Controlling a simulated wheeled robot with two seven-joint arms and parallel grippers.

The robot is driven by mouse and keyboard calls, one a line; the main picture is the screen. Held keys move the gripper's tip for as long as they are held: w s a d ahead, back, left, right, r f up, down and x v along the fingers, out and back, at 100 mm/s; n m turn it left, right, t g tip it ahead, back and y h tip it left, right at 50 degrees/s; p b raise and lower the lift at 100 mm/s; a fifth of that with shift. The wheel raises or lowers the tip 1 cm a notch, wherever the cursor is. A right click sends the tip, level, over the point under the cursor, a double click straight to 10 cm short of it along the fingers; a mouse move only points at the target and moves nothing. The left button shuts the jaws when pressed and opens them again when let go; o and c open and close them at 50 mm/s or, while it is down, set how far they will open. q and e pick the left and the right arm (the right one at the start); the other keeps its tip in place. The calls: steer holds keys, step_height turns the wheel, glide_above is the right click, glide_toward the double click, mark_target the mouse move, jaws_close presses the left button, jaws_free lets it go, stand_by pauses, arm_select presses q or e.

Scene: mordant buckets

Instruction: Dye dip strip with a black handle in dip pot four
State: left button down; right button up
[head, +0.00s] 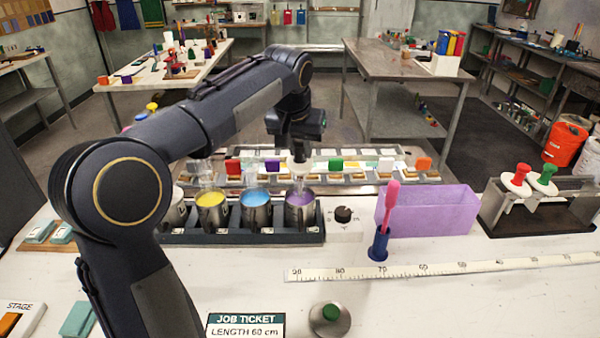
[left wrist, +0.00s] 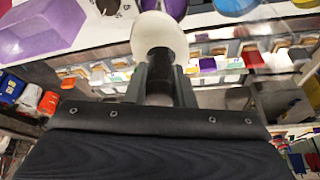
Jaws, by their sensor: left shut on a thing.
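My left gripper (head: 301,142) points down over the row of dip pots and is shut on the dark handle of a dip strip. The strip's white round guard (head: 299,163) sits just below the fingers; it also shows large in the left wrist view (left wrist: 158,36). The guard is above the rightmost pot (head: 300,212), which holds purple dye. The strip below the guard is hard to make out, so I cannot tell how deep it reaches. A blue pot (head: 256,212) and a yellow pot (head: 212,215) stand to the left. Another pot is mostly hidden by my arm. My right gripper is out of view.
A black knob (head: 343,214) and a purple translucent tub (head: 430,212) stand right of the pots. A rack (head: 535,218) holds red-handled (head: 518,178) and green-handled (head: 543,181) strips. A pink-handled tool (head: 388,208) stands in a blue holder. A ruler (head: 440,269) crosses the bench.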

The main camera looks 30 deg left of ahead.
mark_target(300, 178)
arm_select(q)
steer(key=shift+f, duration=0.1)
steer(key=shift+f+b, duration=3.05)
steer(key=shift+f, duration=1.1)
steer(key=shift+r, duration=0.1)
steer(key=shift+w+d+r+p, duration=0.2)
steer(key=shift+d+p, duration=0.1)
steer(key=shift+p, duration=0.2)
steer(key=shift+s+a+f, duration=0.1)
steer(key=shift+a, duration=0.05)
steer(key=shift+s+a+f, duration=0.15)
steer(key=shift+s+a, duration=0.1)
steer(key=shift+a, duration=0.15)
